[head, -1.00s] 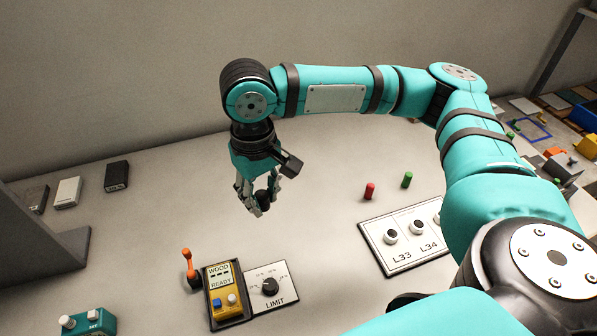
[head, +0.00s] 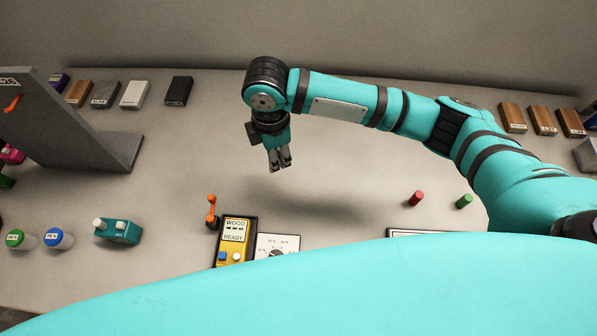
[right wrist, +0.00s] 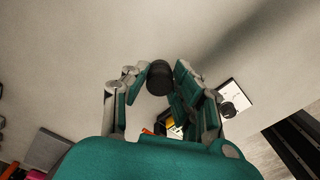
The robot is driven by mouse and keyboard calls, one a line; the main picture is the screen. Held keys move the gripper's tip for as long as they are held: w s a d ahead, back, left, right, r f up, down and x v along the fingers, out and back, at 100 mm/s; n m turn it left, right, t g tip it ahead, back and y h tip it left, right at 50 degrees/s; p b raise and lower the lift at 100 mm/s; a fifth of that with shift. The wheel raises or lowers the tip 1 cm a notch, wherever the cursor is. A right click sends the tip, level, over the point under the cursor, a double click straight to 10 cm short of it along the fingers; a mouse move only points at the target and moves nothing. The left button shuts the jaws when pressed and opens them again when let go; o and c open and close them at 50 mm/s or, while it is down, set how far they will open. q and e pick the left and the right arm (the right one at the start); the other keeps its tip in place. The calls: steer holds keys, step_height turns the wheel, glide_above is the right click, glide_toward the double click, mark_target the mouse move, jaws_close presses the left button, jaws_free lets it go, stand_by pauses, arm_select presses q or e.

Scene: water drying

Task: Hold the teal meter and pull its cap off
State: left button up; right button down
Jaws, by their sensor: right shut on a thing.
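My left gripper is out of view.
A yellow WOOD meter (head: 234,241), an orange lever (head: 211,210) and a dial plate (head: 284,243) stand below the right gripper. Jars with green (head: 15,238) and blue lids (head: 54,238) are left of the teal meter. A grey partition (head: 75,125) rises at left.

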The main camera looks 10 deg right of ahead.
mark_target(279, 179)
steer(key=shift+f, duration=3.95)
steer(key=shift+f, duration=0.1)
steer(key=c, duration=1.1)
jaws_free()
steer(key=shift+d, duration=0.1)
steer(key=shift+o, duration=0.2)
step_height(279, 179, up, 12)
steer(key=shift+r, duration=0.1)
